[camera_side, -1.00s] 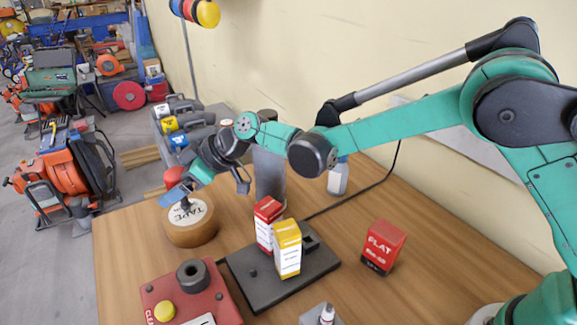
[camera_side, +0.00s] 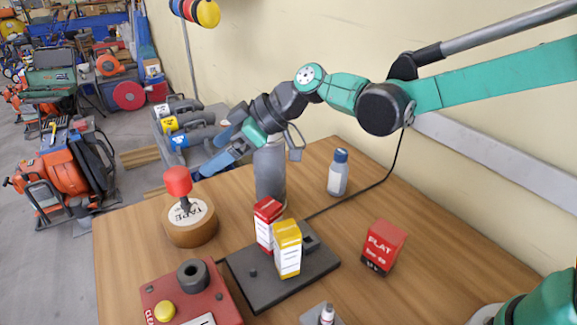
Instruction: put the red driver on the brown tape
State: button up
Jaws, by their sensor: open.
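The red driver (camera_side: 178,181) stands on top of the brown tape (camera_side: 190,228), its red handle up and its dark shaft down against the tape's white label. It leans slightly. My gripper (camera_side: 213,152) is open and empty, above and to the right of the driver's handle, apart from it. Its blue fingers point down and left.
A red box (camera_side: 267,222) and a yellow box (camera_side: 288,250) stand on a dark plate (camera_side: 255,282). A grey cylinder (camera_side: 270,178), a blue-capped bottle (camera_side: 338,175) and a red FLAT box (camera_side: 383,247) stand nearby. A red unit (camera_side: 180,292) is in front.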

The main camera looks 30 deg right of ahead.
jog(key=s+d+f+m+h, duration=0.1)
jog(key=s+d+m+h, duration=0.3)
jog(key=s+d, duration=0.4)
jog(key=s+d+m+t+h, duration=0.1)
jog(key=s+d+m+h, duration=0.3)
jog(key=s+d+m, duration=0.3)
jog(key=d, duration=0.4)
jog(key=shift+s+d+f+h, duration=0.4)
